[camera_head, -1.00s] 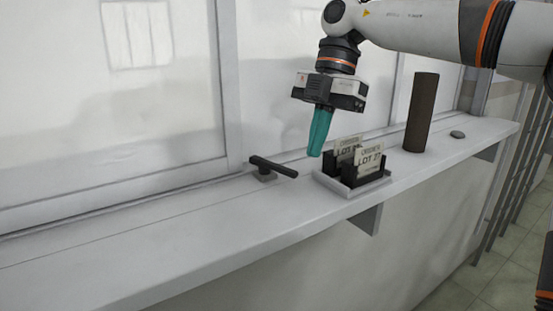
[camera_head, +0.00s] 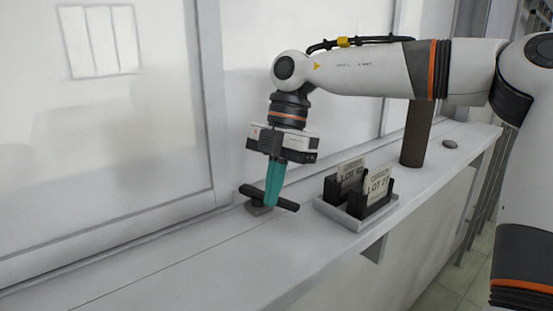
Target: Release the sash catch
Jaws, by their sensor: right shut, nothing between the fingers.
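The sash catch (camera_head: 258,206) is a dark lever on a small base, set on the white sill near the window frame. Its bar points towards the sill's front edge on the right. My right gripper (camera_head: 270,203) has teal fingers, pointing down and shut with nothing between them. The fingertips are at the catch's lever and overlap its middle in the picture; I cannot tell whether they touch it. My left gripper is not in view.
A white tray (camera_head: 325,208) with black holders and lot cards (camera_head: 377,184) stands right of the catch. A dark brown cylinder (camera_head: 416,140) and a grey disc (camera_head: 450,144) are farther along the sill (camera_head: 190,262). The sill's near left part is clear.

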